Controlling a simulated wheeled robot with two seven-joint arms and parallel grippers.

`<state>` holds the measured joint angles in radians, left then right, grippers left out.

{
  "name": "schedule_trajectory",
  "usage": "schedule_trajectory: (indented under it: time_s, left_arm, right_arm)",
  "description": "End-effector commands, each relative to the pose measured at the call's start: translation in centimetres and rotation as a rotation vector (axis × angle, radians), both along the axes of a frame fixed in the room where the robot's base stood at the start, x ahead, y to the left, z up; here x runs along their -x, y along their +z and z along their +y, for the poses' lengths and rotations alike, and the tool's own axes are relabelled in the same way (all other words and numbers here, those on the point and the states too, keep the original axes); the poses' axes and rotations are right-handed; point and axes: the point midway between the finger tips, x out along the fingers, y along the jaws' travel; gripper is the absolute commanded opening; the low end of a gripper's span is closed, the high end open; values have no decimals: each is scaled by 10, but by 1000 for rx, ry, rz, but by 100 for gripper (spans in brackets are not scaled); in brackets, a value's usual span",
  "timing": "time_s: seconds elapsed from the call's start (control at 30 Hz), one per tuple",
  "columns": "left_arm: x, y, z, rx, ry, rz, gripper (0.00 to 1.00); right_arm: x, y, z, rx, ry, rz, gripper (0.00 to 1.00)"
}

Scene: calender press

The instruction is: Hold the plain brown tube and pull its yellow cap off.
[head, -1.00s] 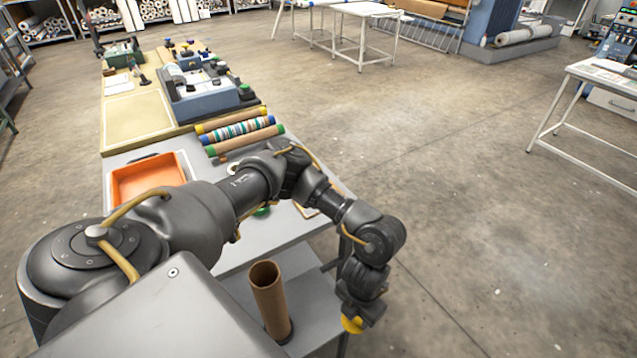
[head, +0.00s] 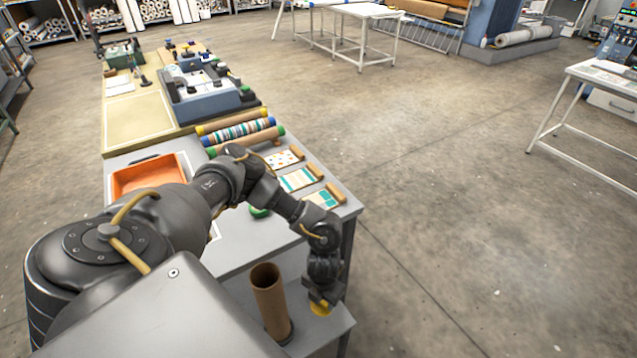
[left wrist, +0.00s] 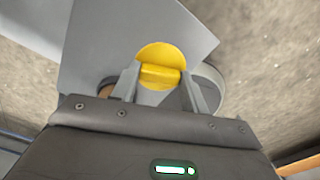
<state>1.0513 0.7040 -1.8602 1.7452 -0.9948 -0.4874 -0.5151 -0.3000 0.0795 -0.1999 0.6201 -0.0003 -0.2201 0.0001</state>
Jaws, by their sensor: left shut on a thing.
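The plain brown tube (head: 269,298) stands upright on the grey lower shelf in the head view, its top end open and uncapped. My left gripper (head: 321,300) is to the right of the tube and apart from it, pointing down. It is shut on the yellow cap (head: 320,310), which also shows between the fingers in the left wrist view (left wrist: 160,67). The fingers (left wrist: 161,90) sit on either side of the cap's raised ridge. Whether the cap touches the shelf is unclear. My right gripper is not in view.
The grey lower shelf (head: 335,328) is bare right of the tube. The grey table above holds an orange tray (head: 150,172), several capped tubes (head: 240,131) and patterned sample cards (head: 298,180). Open floor lies to the right.

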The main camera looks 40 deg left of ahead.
Motion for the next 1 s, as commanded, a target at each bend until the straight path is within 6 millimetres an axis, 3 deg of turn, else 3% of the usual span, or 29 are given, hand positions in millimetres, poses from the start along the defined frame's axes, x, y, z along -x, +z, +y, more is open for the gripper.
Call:
schedule_trajectory:
  time_s: [0.1, 0.37, 0.63, 1.0]
  left_arm:
    - [-2, -11, 9, -1, 2, -1, 17]
    - [-3, -18, 14, 0, 1, 0, 17]
    - [-5, -52, 20, -1, 0, 0, 17]
    - [-5, -57, 20, 0, -1, 0, 17]
  right_arm:
    - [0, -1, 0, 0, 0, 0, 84]
    - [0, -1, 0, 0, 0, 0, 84]
    - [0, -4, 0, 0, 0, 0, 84]
    - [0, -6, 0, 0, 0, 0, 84]
